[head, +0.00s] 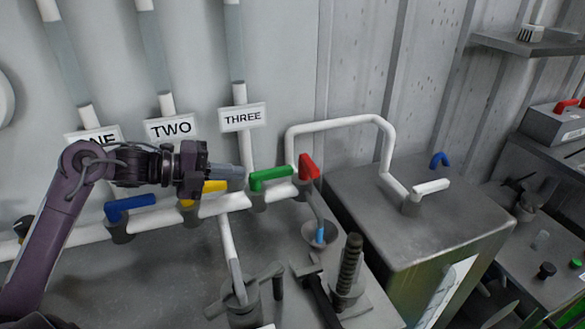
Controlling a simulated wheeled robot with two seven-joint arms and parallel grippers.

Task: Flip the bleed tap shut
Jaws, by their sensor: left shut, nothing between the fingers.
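A red tap handle (309,167) stands up at the right end of the white pipe manifold. A thin grey tube runs down from it to a small funnel (320,234) with a blue tip or stream in it, so it looks like the bleed tap; no label on it is legible. My left gripper (240,172) is shut and empty, pointing right. In the picture its tips lie just left of the green handle (271,178), above the yellow handle (212,187), and apart from the red one. I cannot tell whether the tips touch anything. My right gripper is out of view.
A blue handle (129,207) sits farther left on the manifold. Signs ONE, TWO and THREE (243,117) hang behind. A white-handled valve (430,188) stands on the grey tank (415,235) at right. A ribbed post (350,262) rises in front. A looped white pipe (335,124) stands behind the red handle.

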